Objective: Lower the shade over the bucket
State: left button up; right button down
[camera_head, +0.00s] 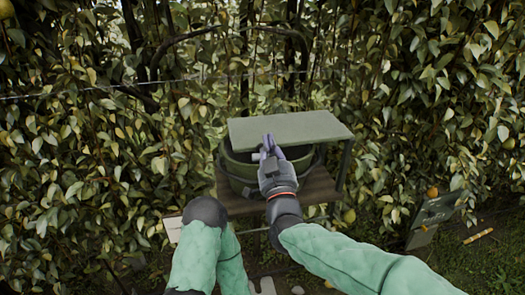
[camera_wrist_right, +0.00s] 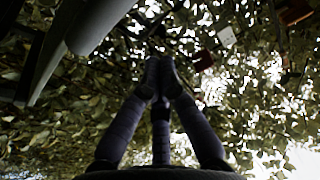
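The shade is a flat green-grey panel (camera_head: 292,128), raised above the bucket, its near edge standing over the bucket's far part. The dark green bucket (camera_head: 240,172) sits beneath, its mouth partly visible in front of the shade. My right gripper (camera_head: 267,146) is in front of the bucket's mouth, its purple fingers overlapping the shade's near edge in the picture; contact cannot be told. In the right wrist view its fingertips (camera_wrist_right: 160,66) meet, with nothing visible between them. My left arm shows at the bottom, but its gripper is not in view.
The bucket stands on a brown wooden stand (camera_head: 318,190) with a dark post at the right. Dense leafy hedge surrounds the stand behind and at both sides. A dark sign (camera_head: 433,218) leans at the right. A grey panel-like part (camera_wrist_right: 95,25) fills the wrist view's upper left.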

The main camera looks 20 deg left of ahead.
jog(key=v, duration=0.9)
jog(key=shift+f, duration=0.15)
